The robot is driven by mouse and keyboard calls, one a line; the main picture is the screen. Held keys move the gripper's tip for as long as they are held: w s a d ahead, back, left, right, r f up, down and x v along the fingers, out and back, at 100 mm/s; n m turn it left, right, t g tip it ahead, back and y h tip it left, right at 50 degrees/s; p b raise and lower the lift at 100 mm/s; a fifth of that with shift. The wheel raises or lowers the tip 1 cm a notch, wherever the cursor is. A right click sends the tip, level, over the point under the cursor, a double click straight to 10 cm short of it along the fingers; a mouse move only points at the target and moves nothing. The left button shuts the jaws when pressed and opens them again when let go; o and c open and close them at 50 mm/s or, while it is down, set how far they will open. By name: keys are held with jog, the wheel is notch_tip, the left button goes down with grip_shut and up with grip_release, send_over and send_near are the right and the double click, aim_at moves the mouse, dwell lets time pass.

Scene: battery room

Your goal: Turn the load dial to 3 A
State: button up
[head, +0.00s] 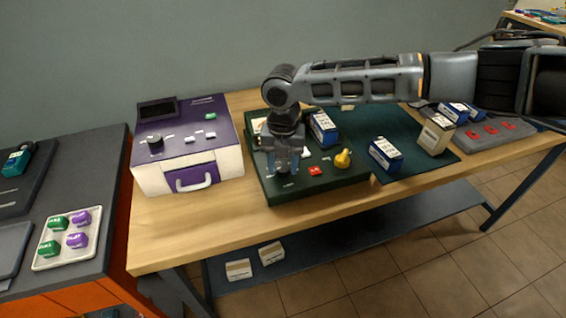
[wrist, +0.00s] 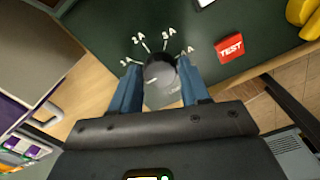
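The load dial (wrist: 161,84) is a round grey and black knob on the dark green panel (wrist: 85,22) in the wrist view. Several white ampere labels (wrist: 138,38) fan around its far side. In the head view my gripper (head: 284,168) points down over the left part of the green unit (head: 330,183) and hides the dial.
A red TEST button (wrist: 229,48) and a yellow knob (head: 343,158) are right of my gripper. A purple-topped white unit (head: 187,118) stands to the left. Boxes, including a blue and white one (head: 385,154), stand to the right. The wooden table's front strip (head: 225,240) is clear.

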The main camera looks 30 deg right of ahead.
jog(key=c, duration=0.6)
jog(key=shift+c, duration=0.2)
jog(key=shift+m, duration=0.3)
jog(key=m, duration=1.9)
jog(key=shift+m, duration=0.3)
jog(key=m, duration=0.6)
jog(key=shift+m, duration=0.3)
